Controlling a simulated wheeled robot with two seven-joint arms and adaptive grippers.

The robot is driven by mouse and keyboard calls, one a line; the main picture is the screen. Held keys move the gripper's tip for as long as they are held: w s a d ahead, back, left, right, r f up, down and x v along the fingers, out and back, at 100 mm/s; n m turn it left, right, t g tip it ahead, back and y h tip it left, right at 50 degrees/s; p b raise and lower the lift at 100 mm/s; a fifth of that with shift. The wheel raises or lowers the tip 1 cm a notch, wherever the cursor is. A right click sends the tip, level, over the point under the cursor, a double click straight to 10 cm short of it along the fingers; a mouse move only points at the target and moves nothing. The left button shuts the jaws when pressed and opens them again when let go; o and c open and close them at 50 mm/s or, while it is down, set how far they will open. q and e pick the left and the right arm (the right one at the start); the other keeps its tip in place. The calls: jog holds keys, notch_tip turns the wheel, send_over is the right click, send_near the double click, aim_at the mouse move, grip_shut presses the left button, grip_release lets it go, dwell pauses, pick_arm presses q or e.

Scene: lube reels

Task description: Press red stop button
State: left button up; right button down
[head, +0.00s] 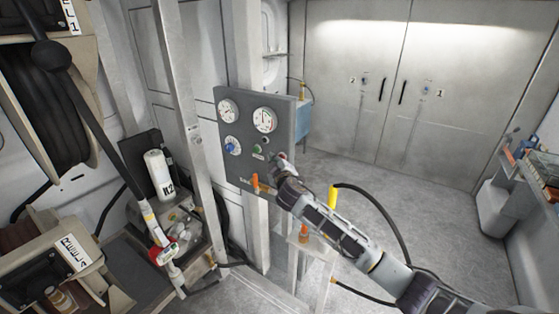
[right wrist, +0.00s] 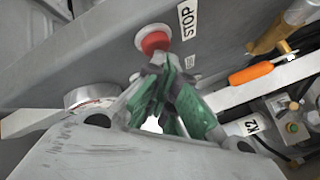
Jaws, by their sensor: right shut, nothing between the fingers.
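The red stop button (right wrist: 153,42) sits in a pale round collar on the grey panel, beside a white STOP label (right wrist: 187,19). My right gripper (right wrist: 163,68) is shut and empty, its green-padded fingertips right at the lower edge of the button in the right wrist view. I cannot tell whether they touch it. In the head view my right gripper (head: 279,160) is at the lower right of the grey control panel (head: 229,167), and the red button is hidden there. My left gripper is not in view.
The panel carries gauges (head: 264,120), a blue knob (head: 232,146) and an orange handle (head: 262,186) below. The handle (right wrist: 251,73) is right of my fingers in the right wrist view. A hose reel (head: 52,110) stands at the left. The floor (head: 400,200) at the right is clear.

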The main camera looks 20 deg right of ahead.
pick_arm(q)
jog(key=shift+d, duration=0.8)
pick_arm(e)
jog(key=shift+s+a, duration=0.6)
jog(key=shift+a, duration=0.05)
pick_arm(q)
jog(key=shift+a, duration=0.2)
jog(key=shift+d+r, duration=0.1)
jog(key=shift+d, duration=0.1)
pick_arm(e)
jog(key=shift+s+a, duration=0.75)
jog(key=shift+a, duration=0.25)
jog(key=shift+s+a, duration=0.75)
jog(key=shift+a, duration=0.25)
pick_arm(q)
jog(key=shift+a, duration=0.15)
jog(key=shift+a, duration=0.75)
